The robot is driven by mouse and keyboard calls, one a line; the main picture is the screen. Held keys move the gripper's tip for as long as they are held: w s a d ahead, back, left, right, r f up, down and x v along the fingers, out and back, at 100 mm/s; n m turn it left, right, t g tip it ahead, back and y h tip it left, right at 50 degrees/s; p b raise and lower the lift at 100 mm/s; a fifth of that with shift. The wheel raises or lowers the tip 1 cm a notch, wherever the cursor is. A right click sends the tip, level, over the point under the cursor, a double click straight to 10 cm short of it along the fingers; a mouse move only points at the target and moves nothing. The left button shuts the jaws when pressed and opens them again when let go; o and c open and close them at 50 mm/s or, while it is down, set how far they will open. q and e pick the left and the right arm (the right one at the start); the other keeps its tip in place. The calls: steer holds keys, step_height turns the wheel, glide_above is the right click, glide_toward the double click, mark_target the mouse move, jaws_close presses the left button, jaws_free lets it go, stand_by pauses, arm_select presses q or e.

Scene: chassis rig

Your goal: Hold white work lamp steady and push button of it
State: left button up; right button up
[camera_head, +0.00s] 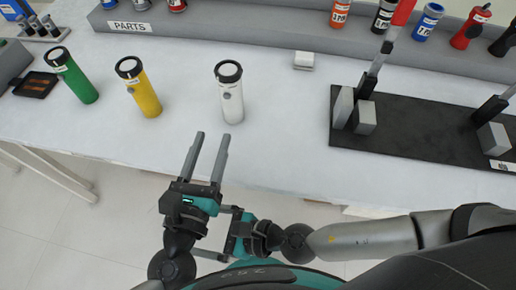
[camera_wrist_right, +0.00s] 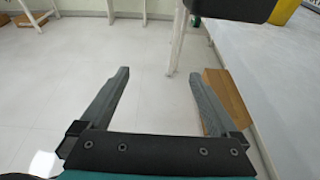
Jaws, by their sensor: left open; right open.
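The white work lamp (camera_head: 232,100) stands on the table, with a dark round top and a small grey button on its side facing me. My left gripper (camera_head: 212,142) is open and empty, its two fingers pointing toward the white lamp from the near table edge, apart from it. My right gripper (camera_head: 214,232) is open and empty, low in front of my body and beside the left wrist, pointing left. In the right wrist view its fingers (camera_wrist_right: 155,85) are spread with only floor between them. The white lamp does not show there.
A yellow lamp (camera_head: 139,88) and a green lamp (camera_head: 75,77) stand left of the white one. A black board (camera_head: 425,130) with grey blocks and upright levers lies at right. A small white block (camera_head: 304,60) sits behind. A grey PARTS rack (camera_head: 190,27) runs along the back.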

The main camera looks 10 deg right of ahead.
mark_target(236, 109)
step_height(236, 109, up, 4)
steer(key=w+a+r+t+y, duration=0.1)
steer(key=w+a, duration=0.1)
steer(key=w+d+m+t+h, duration=0.2)
steer(key=d+t, duration=0.1)
steer(key=w+d+r+m+t+h, duration=0.1)
steer(key=w+d+m+t, duration=0.1)
steer(key=w+d+t, duration=0.1)
steer(key=w+d+m+t+h, duration=0.2)
steer(key=w+d+m, duration=0.1)
steer(key=shift+w+d+r+t+h, duration=0.2)
steer(key=shift+d+r+t+h, duration=0.1)
steer(key=shift+r+t, duration=0.1)
steer(key=d+m+t+h, duration=0.1)
steer(key=d, duration=0.1)
steer(key=w+d+m+t+h, duration=0.1)
steer(key=d, duration=0.1)
steer(key=d+r+m+t+h, duration=0.1)
steer(key=d+h, duration=0.1)
steer(key=shift+w+d+m, duration=0.15)
steer(key=shift+d+m, duration=0.05)
steer(key=shift+m, duration=0.2)
steer(key=x, duration=1.5)
steer(key=shift+f, duration=0.1)
jaws_close()
arm_select(q)
jaws_close()
